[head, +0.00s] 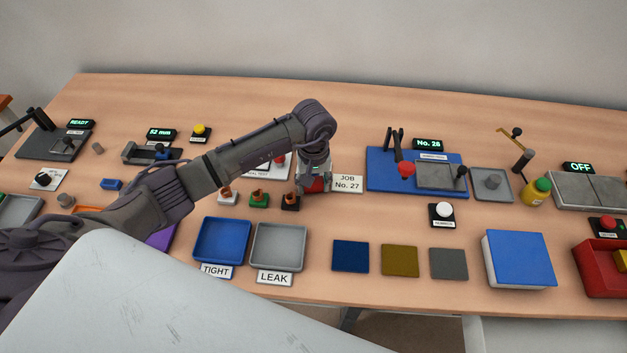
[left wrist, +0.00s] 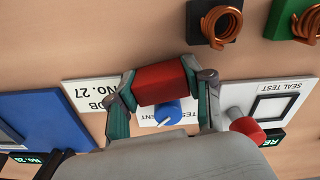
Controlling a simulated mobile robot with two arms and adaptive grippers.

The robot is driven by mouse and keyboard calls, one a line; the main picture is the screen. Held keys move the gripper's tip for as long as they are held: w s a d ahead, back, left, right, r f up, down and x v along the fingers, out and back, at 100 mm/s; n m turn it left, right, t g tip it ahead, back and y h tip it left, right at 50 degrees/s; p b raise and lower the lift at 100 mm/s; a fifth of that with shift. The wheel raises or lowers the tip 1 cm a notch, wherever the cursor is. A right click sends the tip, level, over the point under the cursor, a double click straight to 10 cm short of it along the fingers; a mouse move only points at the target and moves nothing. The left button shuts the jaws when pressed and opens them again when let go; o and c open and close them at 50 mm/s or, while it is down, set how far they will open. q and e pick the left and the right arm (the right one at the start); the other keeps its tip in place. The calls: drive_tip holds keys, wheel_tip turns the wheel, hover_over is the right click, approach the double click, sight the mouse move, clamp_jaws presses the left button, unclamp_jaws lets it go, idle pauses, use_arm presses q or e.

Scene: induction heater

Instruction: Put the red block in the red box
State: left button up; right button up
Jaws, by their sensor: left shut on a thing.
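The red block (left wrist: 161,84) is between the fingers of my left gripper (left wrist: 163,92), which is shut on it. In the head view the left gripper (head: 313,185) is near the middle of the table, just left of the JOB No. 27 card, and the block (head: 315,185) shows partly beneath it. I cannot tell whether the block touches the table. The red box (head: 591,285) is an open box at the table's right front, with a yellow thing in it. It is far right of the gripper. My right gripper is not in view.
A blue tray (head: 205,256) and a grey tray (head: 258,262) stand at the front. Coil blocks (head: 259,199) are left of the gripper. A blue board with a red knob (head: 406,169), a white button (head: 444,210) and a blue-topped box (head: 519,259) lie toward the red box.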

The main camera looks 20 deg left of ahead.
use_arm(q)
drive_tip(key=shift+f, duration=0.2)
drive_tip(key=o, duration=1.2)
drive_tip(key=shift+c, duration=0.2)
drive_tip(key=shift+r, duration=0.1)
drive_tip(key=shift+r, duration=0.1)
